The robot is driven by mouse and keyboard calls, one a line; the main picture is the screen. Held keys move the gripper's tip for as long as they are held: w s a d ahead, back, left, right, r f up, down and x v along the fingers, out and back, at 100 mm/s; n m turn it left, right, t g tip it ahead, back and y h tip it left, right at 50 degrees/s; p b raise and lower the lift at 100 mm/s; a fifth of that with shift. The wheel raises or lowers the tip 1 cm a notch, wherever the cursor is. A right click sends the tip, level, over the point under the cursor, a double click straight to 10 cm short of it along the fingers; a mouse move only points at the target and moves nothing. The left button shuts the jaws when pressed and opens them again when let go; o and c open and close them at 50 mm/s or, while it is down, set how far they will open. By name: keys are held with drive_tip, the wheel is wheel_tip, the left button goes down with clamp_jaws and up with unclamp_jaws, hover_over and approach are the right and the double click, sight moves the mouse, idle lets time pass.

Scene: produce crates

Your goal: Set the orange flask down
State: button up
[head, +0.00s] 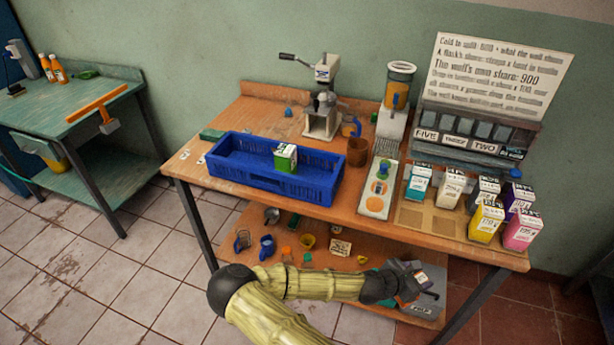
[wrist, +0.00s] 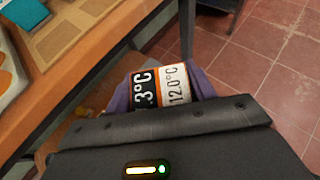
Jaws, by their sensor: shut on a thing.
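My gripper (head: 424,291) is low at the front right of the wooden bench, in front of the lower shelf's right end. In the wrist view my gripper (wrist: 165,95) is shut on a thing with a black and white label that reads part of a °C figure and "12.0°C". Thin orange edges show around the label, so I take it as the orange flask (wrist: 161,90). Purple-grey finger pads flank it. Its lower part is hidden by the dark gripper body. In the head view the flask is too small and covered to make out clearly.
A blue crate (head: 228,181) holds a green carton (head: 285,158). Several cartons stand on a wooden tray (head: 412,216) at the right. The lower shelf (head: 330,266) holds small cups. Tiled floor is clear at left.

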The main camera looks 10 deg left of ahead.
drive_tip(key=w+a+f+n+t+y+b, duration=0.1)
drive_tip(key=w+a+n+t+y+b, duration=0.1)
drive_tip(key=w+a+n+t+y, duration=0.3)
drive_tip(key=w+a+n+y, duration=0.1)
drive_tip(key=a+n+y, duration=0.3)
drive_tip(key=n+y, duration=0.1)
drive_tip(key=shift+n, duration=0.6)
drive_tip(key=shift+f, duration=0.2)
